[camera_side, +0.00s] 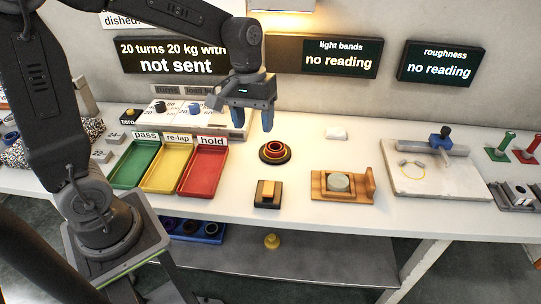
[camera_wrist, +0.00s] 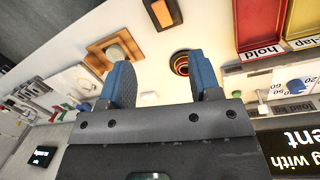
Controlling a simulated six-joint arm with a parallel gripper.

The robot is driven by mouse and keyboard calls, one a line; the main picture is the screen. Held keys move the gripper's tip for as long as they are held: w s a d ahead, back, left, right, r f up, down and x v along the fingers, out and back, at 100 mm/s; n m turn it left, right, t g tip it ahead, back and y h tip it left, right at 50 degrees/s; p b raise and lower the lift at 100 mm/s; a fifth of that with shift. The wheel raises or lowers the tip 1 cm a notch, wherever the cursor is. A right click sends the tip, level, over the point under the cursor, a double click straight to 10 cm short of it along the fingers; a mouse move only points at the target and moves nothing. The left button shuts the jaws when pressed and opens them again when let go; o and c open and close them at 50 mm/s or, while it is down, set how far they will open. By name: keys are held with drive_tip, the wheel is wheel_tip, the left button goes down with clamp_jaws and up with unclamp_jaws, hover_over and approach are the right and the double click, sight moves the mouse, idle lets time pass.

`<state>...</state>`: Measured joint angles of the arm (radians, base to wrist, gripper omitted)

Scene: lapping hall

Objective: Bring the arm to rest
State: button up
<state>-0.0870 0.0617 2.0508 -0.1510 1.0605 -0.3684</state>
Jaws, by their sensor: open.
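My gripper (camera_side: 254,118) hangs in the air above the white bench (camera_side: 300,140), near the back wall. Its two blue fingers are apart with nothing between them. In the wrist view the fingers (camera_wrist: 160,85) also show spread and empty. A round dark piece with red and yellow rings (camera_side: 275,152) stands on the bench below and slightly right of my gripper in the side view, apart from it. My dark arm comes in from the left and reaches over the trays.
Green (camera_side: 134,164), yellow (camera_side: 167,168) and red (camera_side: 203,169) trays lie left of the rings. A control panel (camera_side: 190,115) stands behind them.

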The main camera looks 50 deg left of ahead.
drive_tip(key=s+r+m+t, duration=0.3)
drive_tip(key=s, duration=0.4)
drive_tip(key=s+r+m+t+y, duration=0.1)
drive_tip(key=s+r+m+t, duration=0.1)
drive_tip(key=s, duration=0.4)
drive_tip(key=shift+s+d+r+m+t+y, duration=0.3)
drive_tip(key=shift+s+d+r+m+t, duration=0.1)
drive_tip(key=shift+r+m, duration=0.1)
